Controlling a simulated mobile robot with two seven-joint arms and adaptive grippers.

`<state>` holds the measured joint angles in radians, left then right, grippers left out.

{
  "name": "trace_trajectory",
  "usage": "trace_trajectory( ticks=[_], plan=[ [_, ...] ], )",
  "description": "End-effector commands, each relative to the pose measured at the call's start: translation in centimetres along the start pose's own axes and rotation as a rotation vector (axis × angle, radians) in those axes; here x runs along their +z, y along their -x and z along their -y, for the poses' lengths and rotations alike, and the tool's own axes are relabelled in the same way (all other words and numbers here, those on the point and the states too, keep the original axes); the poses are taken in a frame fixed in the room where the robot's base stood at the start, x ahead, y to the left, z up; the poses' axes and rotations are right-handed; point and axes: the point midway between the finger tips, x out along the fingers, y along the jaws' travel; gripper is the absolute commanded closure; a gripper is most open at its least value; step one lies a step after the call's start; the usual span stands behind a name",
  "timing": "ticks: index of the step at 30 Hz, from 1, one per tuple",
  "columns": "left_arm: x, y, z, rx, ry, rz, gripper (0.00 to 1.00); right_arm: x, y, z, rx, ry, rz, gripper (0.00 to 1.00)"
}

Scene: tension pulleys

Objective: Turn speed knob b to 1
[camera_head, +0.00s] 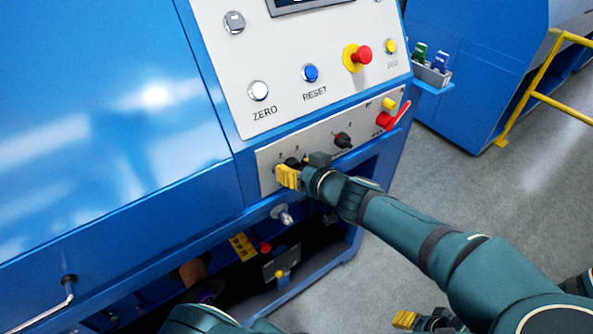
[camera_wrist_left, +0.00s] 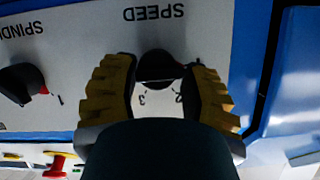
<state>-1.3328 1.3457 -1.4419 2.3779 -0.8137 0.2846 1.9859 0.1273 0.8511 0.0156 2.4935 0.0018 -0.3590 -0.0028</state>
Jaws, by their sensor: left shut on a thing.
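The black speed knob (camera_wrist_left: 157,66) sits on the light panel under the label "SPEED", which appears upside down in the left wrist view. The digits 2 and 3 show beside it; its pointer is hidden. My left gripper (camera_wrist_left: 160,82) has its yellow fingers on both sides of the knob and is shut on it. In the head view my left gripper (camera_head: 292,172) is at the left end of the lower panel strip and covers most of the knob. My right gripper (camera_head: 405,319) shows only in part at the bottom edge, away from the panel.
A second dark knob with a red mark (camera_head: 342,140) is to the right on the same strip. A red lever switch (camera_head: 394,117) is farther right. Above are a white button (camera_head: 258,90), a blue button (camera_head: 310,73) and a red emergency stop (camera_head: 362,55). Below is an open bay.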

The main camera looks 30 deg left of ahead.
Motion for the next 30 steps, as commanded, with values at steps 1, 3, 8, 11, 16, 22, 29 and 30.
trace_trajectory(
  ticks=[1,3,8,11,16,22,29,30],
  plan=[
    [0.20,-0.02,-0.16,0.010,0.012,0.002,0.88,-0.01,-0.06,-0.02,0.000,0.000,0.000,0.53],
    [0.22,-0.02,-0.17,0.015,0.025,0.002,0.88,-0.01,-0.08,-0.03,0.000,0.000,-0.001,0.53],
    [0.26,0.00,-0.26,0.024,0.038,0.002,0.87,-0.02,-0.10,-0.04,0.000,0.000,-0.001,0.53],
    [0.28,0.01,-0.30,0.026,0.039,0.003,0.88,-0.01,-0.10,-0.04,0.000,0.000,-0.001,0.53],
    [0.32,0.02,-0.36,0.028,0.038,0.003,0.88,-0.01,-0.11,-0.04,0.000,0.000,-0.001,0.53],
    [0.31,0.03,-0.34,0.027,0.036,0.002,0.30,0.00,-0.11,-0.04,0.000,0.000,0.000,0.53],
    [0.18,0.03,-0.22,0.023,0.037,0.000,0.30,0.00,-0.09,-0.03,0.000,0.000,0.000,0.53],
    [0.11,0.06,-0.20,0.023,0.038,0.000,0.30,0.00,-0.08,-0.03,0.000,0.000,0.000,0.53]
  ],
)
